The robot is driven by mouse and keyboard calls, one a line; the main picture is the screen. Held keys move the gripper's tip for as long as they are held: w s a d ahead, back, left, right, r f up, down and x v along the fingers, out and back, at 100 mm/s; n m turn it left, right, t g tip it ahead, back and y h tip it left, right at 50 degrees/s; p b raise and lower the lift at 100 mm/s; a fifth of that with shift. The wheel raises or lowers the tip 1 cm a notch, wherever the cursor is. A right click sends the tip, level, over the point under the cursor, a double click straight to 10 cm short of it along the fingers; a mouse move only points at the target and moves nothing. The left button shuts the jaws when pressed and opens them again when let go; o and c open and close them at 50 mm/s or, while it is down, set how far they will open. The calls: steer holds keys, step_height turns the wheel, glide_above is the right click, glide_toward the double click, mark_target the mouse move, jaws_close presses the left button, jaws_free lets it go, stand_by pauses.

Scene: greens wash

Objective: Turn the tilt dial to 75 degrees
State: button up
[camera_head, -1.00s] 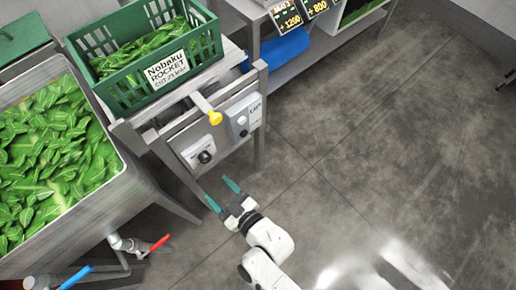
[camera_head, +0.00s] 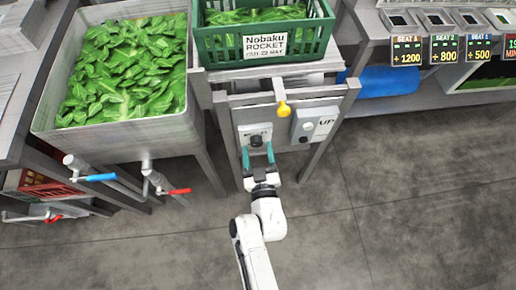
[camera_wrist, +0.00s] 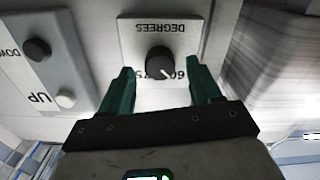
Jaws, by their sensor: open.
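The tilt dial is a black round knob (camera_wrist: 159,62) on a pale plate (camera_wrist: 135,35) marked DEGREES, upside down in the wrist view. Its white pointer line points toward the lower right there, near the number 60. Another number left of it is partly hidden. In the head view the knob (camera_head: 256,141) sits on the metal panel under the green crate. My gripper (camera_head: 258,154) is open and empty, with green fingers pointing at the dial. In the wrist view its fingertips (camera_wrist: 158,72) lie on either side of the knob, seemingly short of it.
A box with UP and DOWN buttons (camera_wrist: 46,68) is beside the dial plate. A yellow-ended lever (camera_head: 283,110) sticks out above. A crate of greens (camera_head: 212,42) stands on top, and a sink of greens (camera_head: 110,140) with red and blue taps is left. The floor at right is clear.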

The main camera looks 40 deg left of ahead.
steer(key=shift+w+a, duration=0.4)
steer(key=shift+a, duration=0.05)
steer(key=c, duration=1)
steer(key=shift+c, duration=0.2)
